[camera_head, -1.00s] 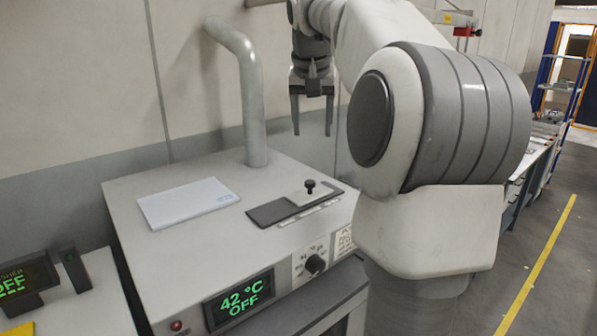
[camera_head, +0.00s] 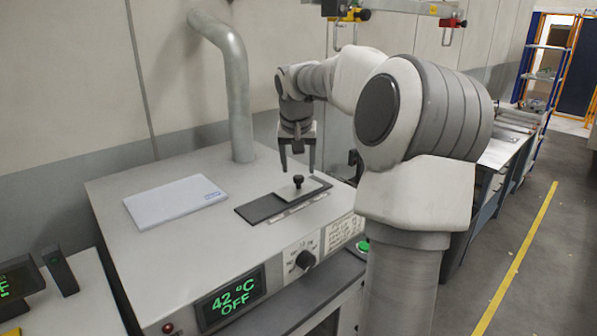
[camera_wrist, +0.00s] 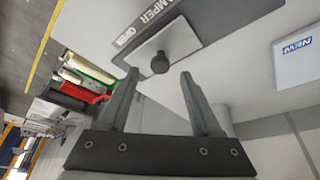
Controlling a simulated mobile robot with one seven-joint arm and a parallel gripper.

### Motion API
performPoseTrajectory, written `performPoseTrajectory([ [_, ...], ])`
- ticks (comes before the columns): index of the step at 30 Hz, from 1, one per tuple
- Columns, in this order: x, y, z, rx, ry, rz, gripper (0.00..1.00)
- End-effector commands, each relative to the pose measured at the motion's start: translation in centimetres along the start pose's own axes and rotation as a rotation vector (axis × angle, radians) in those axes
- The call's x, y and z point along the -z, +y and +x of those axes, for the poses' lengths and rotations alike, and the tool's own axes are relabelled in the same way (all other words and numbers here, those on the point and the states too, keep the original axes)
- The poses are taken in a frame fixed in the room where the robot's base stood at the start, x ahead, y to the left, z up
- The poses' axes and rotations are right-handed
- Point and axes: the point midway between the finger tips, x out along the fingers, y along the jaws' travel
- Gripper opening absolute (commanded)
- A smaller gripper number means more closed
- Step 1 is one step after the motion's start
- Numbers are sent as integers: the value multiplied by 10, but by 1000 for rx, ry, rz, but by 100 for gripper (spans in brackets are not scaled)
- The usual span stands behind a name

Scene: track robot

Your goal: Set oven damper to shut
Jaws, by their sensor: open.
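The oven damper is a dark flat track (camera_head: 262,207) on top of the pale oven (camera_head: 110,215). A light slide plate (camera_head: 284,193) with a black knob (camera_head: 298,180) sits toward the track's right end. The wrist view shows the knob (camera_wrist: 160,63) on the slide plate (camera_wrist: 145,48), beside the dark track (camera_wrist: 190,20) lettered "DAMPER". My gripper (camera_head: 298,170) points down, open and empty, just above and behind the knob. In the wrist view the knob appears between and just beyond the two fingertips (camera_wrist: 160,74).
A white flat sheet or pad (camera_head: 175,202) lies left of the damper on the oven. A grey pipe (camera_head: 238,95) rises behind. The oven front has a dial (camera_head: 305,260) and a display (camera_head: 232,300) reading 42 °C OFF. Free floor lies to the right.

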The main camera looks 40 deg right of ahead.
Motion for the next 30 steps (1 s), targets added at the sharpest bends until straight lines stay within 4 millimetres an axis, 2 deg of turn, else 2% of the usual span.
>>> performPoseTrajectory([
  [3, 0, 0, 18, 0, -3, 0, 66],
  [7, 0, 0, 29, 0, -2, -1, 66],
  [18, 0, 0, 34, 0, 1, -1, 64],
  [28, 0, 0, 34, 0, 1, -1, 5],
  [29, 0, 0, 34, 0, 1, 0, 0],
  [30, 0, 0, 34, 0, 1, 0, 0],
])
